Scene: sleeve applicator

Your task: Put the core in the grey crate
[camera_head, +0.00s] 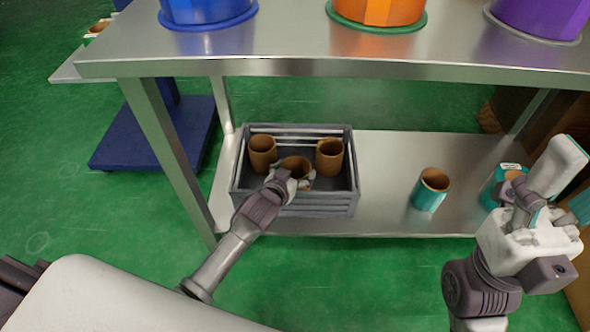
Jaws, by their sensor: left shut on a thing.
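The grey crate (345,205) stands on the lower shelf of the metal table, left of the middle. My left gripper (293,180) reaches into it, shut on a brown core (295,164) that is inside the crate walls. The gripper hides the core's lower part, so I cannot tell whether it touches the crate floor. Two other brown cores stand upright in the crate, one at the left (262,152) and one at the right (329,156). My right gripper (530,195) is at the right, in front of the shelf; its fingers are not clear.
A core with a teal sleeve (430,190) stands on the lower shelf (390,180). Another teal item (490,190) is partly hidden by my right gripper. The upper tabletop (290,40) overhangs the shelf and carries blue, orange and purple containers. Table legs flank the shelf.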

